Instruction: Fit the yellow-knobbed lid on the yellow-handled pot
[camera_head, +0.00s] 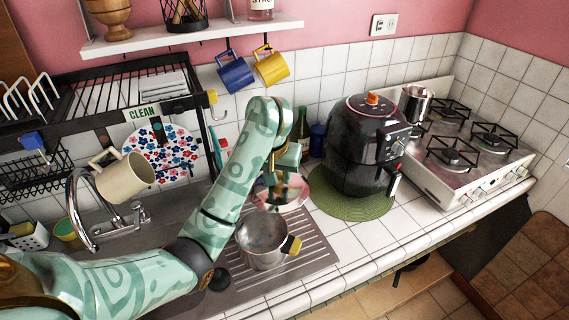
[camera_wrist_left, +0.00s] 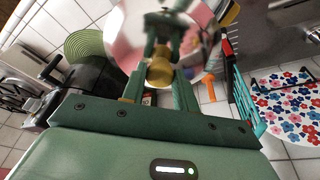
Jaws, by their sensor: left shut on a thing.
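The yellow-handled pot (camera_head: 262,241) is a grey metal pot standing upright and uncovered on the ribbed drainer of the sink. Its yellow handle (camera_head: 292,246) points right. The lid (camera_head: 292,196) is a shiny round disc with pinkish reflections, held up behind the pot and apart from it. In the left wrist view the lid (camera_wrist_left: 124,48) fills the top middle, and its yellow knob (camera_wrist_left: 160,72) sits between the fingers. My left gripper (camera_head: 277,191) is shut on that knob; it also shows in the left wrist view (camera_wrist_left: 159,76). My right gripper is in neither view.
A dark air fryer (camera_head: 362,150) stands on a green round mat (camera_head: 350,207) to the right, with a gas hob (camera_head: 465,150) beyond. Left are a tap (camera_head: 75,205), a cream mug (camera_head: 124,177) and a dish rack (camera_head: 120,90). White-tiled counter (camera_head: 340,240) is free right of the drainer.

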